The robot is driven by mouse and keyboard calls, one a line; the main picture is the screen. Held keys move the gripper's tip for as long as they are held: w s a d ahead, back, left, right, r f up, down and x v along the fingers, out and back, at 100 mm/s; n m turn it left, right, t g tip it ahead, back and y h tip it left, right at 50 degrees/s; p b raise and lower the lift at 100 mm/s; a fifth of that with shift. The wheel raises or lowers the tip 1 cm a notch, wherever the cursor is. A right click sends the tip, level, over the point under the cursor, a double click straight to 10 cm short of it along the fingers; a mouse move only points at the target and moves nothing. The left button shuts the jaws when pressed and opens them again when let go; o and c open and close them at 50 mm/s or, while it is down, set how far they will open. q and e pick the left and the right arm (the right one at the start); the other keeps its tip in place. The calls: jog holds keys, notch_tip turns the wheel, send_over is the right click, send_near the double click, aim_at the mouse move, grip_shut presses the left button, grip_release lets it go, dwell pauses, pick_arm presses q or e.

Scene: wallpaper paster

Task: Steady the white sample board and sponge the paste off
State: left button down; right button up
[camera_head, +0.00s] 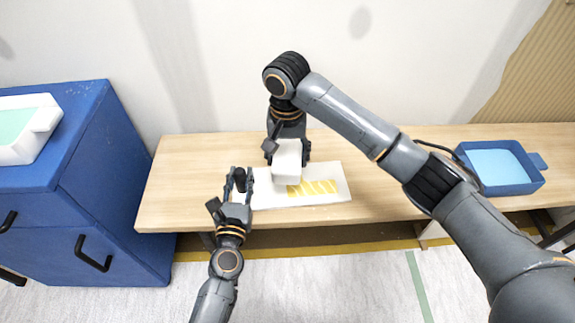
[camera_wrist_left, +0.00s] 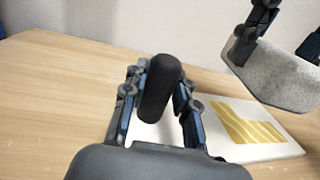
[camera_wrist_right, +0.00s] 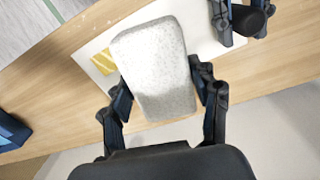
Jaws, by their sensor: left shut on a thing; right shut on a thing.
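The white sample board (camera_head: 268,201) lies flat on the wooden table, with yellow paste stripes (camera_head: 315,187) on its right half. My left gripper (camera_head: 239,172) is shut on an upright black handle (camera_head: 240,181) at the board's left end; the handle fills the middle of the left wrist view (camera_wrist_left: 162,88). The handle's foot is hidden by the fingers. My right gripper (camera_head: 287,152) is shut on a speckled white sponge block (camera_head: 287,168), over the board just left of the stripes. In the left wrist view the sponge (camera_wrist_left: 275,78) appears raised above the board.
A blue tray (camera_head: 497,190) with a light blue inside stands at the table's right. A blue cabinet (camera_head: 90,190) with a white tub (camera_head: 28,150) on top stands left. The table (camera_head: 180,190) is bare left of the board and between board and tray.

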aim_at(333, 180)
pick_arm(q)
jog(key=shift+s+f, duration=0.1)
jog(key=shift+f, duration=0.2)
pick_arm(e)
jog(key=shift+r, duration=0.15)
jog(key=f, duration=0.5)
jog(key=d+f, duration=0.1)
jog(key=f, duration=0.1)
jog(key=shift+w+f, duration=0.1)
jog(key=shift+f, duration=0.3)
jog(key=d, duration=1.1)
jog(key=shift+w+f, duration=0.15)
jog(key=shift+w, duration=0.1)
jog(key=shift+c, duration=0.6)
jog(key=a, duration=0.8)
jog(key=s+a, duration=0.1)
jog(key=a, duration=0.3)
jog(key=shift+a, duration=0.2)
jog(key=r, duration=0.8)
jog(key=shift+w+d+r, duration=0.1)
jog(key=shift+d+r, duration=0.1)
jog(key=o, duration=0.4)
jog(key=shift+c, duration=1.4)
